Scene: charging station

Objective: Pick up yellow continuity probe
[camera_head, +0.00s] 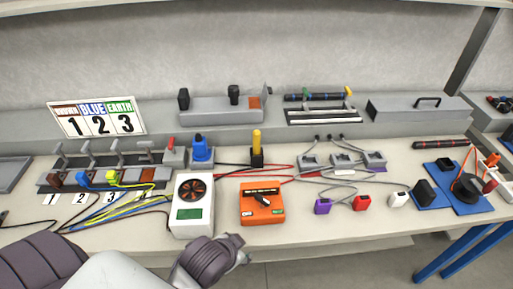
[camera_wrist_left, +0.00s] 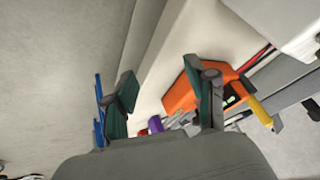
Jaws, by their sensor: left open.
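The yellow continuity probe (camera_head: 257,142) stands upright in a small black holder (camera_head: 257,160) on the bench, behind the orange meter box (camera_head: 262,203). In the left wrist view the probe (camera_wrist_left: 260,110) shows at the right, beyond the orange box (camera_wrist_left: 185,98) and outside my fingers. My left gripper (camera_head: 241,256) is low at the front of the bench, in front of the white fan unit and apart from the probe. In the left wrist view its two fingers (camera_wrist_left: 168,98) are spread with nothing between them. My right gripper is not in view.
The white fan unit (camera_head: 192,205) stands left of the orange box. A blue plug (camera_head: 202,148) stands left of the probe. Red cables (camera_head: 280,168) run beside the probe's holder. Purple (camera_head: 323,206), red (camera_head: 362,203) and white (camera_head: 399,199) connectors lie to the right.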

